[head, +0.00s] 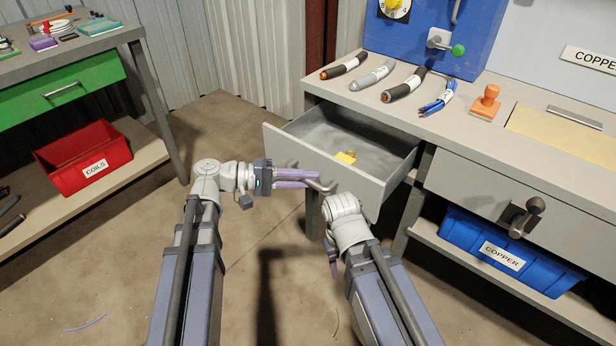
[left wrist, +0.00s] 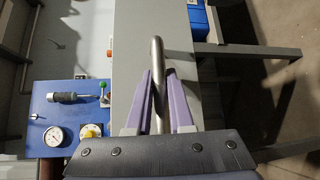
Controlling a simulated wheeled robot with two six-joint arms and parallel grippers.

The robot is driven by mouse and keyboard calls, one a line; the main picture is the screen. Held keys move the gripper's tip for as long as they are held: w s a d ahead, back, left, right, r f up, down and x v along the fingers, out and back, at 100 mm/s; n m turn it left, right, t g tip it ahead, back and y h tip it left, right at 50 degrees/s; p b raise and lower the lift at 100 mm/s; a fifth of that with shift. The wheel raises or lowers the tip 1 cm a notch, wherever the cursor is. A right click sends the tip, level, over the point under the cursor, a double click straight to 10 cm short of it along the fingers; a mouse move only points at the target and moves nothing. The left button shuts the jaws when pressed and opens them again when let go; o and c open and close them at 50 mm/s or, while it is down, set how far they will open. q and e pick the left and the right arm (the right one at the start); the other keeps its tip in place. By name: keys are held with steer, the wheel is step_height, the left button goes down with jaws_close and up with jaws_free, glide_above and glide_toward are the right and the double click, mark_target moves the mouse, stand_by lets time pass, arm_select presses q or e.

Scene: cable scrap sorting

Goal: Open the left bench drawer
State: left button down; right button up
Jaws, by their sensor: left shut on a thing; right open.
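The left bench drawer (head: 335,178) stands pulled out from the bench, and its grey interior shows in the head view. My left gripper (head: 318,179) is shut on the drawer's bar handle (head: 321,187) at the front panel. In the left wrist view the handle (left wrist: 157,60) runs between the purple fingers (left wrist: 158,88). My right arm's wrist (head: 345,215) is in front of the drawer's right part; its fingers are mostly hidden behind the wrist.
The bench top holds several cable pieces (head: 373,77), an orange stamp (head: 485,103) and a blue machine (head: 430,40). A blue COPPER bin (head: 470,232) sits under the right drawer (head: 480,190). A red COILS bin (head: 82,157) is on the left bench's shelf.

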arm_select(q)
steer(key=c, duration=0.8)
jaws_free()
steer(key=s+a+r+p, duration=0.1)
steer(key=a, duration=0.6)
steer(key=shift+a, duration=0.35)
